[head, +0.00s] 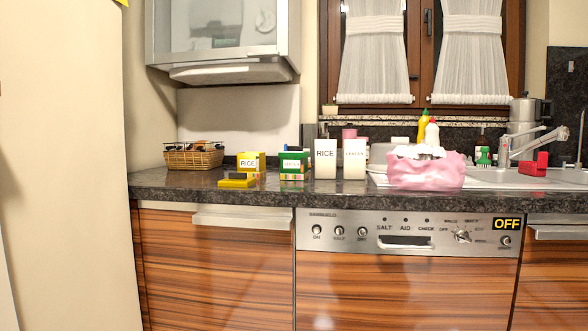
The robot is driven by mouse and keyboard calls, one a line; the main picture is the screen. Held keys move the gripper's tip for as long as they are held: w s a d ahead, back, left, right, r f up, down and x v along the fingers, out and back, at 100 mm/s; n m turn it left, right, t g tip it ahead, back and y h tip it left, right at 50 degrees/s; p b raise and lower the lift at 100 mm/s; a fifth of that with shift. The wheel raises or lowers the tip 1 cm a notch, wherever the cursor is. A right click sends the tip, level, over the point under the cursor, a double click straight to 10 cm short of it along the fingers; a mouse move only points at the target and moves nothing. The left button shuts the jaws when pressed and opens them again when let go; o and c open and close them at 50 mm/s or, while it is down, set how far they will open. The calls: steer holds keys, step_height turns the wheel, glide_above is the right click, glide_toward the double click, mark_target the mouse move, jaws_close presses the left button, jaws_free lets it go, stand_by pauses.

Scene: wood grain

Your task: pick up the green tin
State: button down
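The green tin (293,165) stands upright on the dark stone counter (340,199), left of the middle of the head view. It is a small box-like tin with a pale label band, and its lettering is too small to read surely. White containers stand close to its right and a yellow tin (251,163) stands to its left. My gripper is not in view.
A yellow block-like item (236,181) lies near the counter's front edge. A white RICE container (325,159), another white container (354,159) and a pink bag (425,172) stand to the right. A wicker basket (193,159) is at the left. A wall cabinet (222,38) hangs above.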

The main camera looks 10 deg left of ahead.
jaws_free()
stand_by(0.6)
